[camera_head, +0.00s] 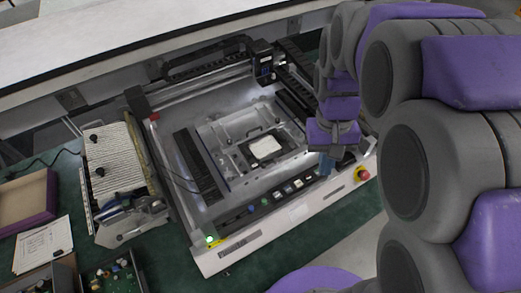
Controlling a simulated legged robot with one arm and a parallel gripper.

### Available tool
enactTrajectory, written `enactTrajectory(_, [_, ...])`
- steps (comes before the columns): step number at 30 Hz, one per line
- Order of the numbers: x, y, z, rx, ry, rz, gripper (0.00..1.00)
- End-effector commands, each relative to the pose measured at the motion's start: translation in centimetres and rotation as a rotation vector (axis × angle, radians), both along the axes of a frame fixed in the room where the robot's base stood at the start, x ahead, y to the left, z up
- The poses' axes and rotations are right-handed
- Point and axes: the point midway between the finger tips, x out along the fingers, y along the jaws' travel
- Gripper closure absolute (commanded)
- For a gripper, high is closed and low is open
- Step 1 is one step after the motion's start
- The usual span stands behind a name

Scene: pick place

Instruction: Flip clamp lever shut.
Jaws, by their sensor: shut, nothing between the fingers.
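The machine (222,238) is a flat, light grey bench unit with a gantry at its back. A clamp fixture (230,140) sits on its bed, with small metal parts around a dark frame that holds a pale rectangular piece (265,148). Which of these parts is the clamp lever is too small to tell. My gripper (327,166) points down at the right front of the machine, right of the fixture and apart from the pale piece. Its fingers look closed and hold nothing. My arm hides the right side of the machine.
A red emergency stop button (362,174) is on the front right panel, close to my gripper. The gantry head (264,62) stands behind the fixture. A ribbed panel device (118,158), a purple-edged box (28,202) and papers (43,244) lie to the left.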

Motion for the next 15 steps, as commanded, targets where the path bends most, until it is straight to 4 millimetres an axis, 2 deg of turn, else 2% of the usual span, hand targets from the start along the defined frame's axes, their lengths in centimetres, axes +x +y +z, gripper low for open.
enactTrajectory(3, [2.8, 0.9, 0.0, -0.007, 0.006, 0.019, 1.0])
enactTrajectory(15, [11.2, 4.7, -1.4, -0.02, 0.032, 0.098, 1.0])
